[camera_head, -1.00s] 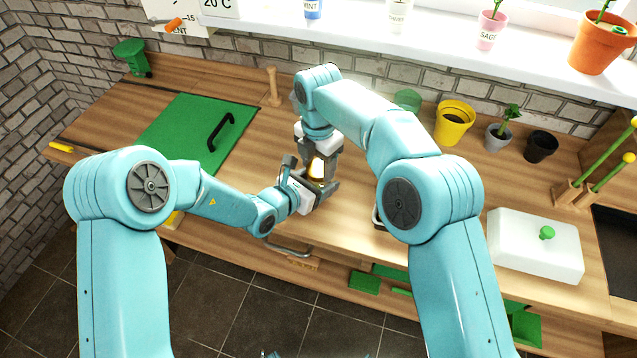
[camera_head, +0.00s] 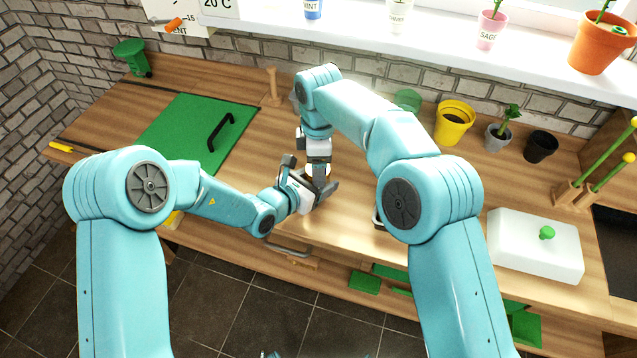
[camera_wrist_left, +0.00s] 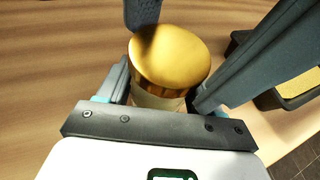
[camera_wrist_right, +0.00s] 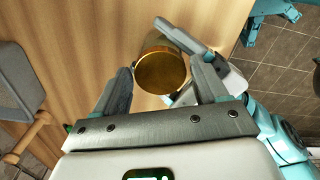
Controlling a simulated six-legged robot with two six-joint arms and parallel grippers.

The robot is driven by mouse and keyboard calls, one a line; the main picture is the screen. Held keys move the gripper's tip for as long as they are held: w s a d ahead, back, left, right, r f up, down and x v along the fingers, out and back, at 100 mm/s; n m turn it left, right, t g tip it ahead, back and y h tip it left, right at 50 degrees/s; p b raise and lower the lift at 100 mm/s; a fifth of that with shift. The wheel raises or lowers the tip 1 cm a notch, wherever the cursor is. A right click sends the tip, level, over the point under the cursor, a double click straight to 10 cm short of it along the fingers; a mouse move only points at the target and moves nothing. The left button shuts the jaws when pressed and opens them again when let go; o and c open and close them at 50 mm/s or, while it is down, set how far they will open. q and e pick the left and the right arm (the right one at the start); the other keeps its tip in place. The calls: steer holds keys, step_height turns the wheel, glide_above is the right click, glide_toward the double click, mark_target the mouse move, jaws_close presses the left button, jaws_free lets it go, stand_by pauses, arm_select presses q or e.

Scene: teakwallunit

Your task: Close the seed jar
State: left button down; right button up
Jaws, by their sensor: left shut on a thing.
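The seed jar has a pale body (camera_wrist_left: 158,100) and a round gold lid (camera_wrist_left: 168,58) on top; the lid also shows in the right wrist view (camera_wrist_right: 162,72). I cannot tell how tightly the lid sits. My left gripper (camera_head: 316,192) is shut on the jar body from the side, low over the worktop. My right gripper (camera_head: 319,172) points down from above, its fingers apart on either side of the lid, with narrow gaps seen in the right wrist view. In the head view the grippers hide most of the jar.
A green board with a black handle (camera_head: 220,132) lies to the left. A yellow pot (camera_head: 454,122) and other pots stand along the back. A white box lid with a green knob (camera_head: 547,233) is at the right. Bare worktop lies around the jar.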

steer(key=shift+s+a+r, duration=0.1)
steer(key=shift+a+r, duration=0.05)
steer(key=shift+r, duration=2.15)
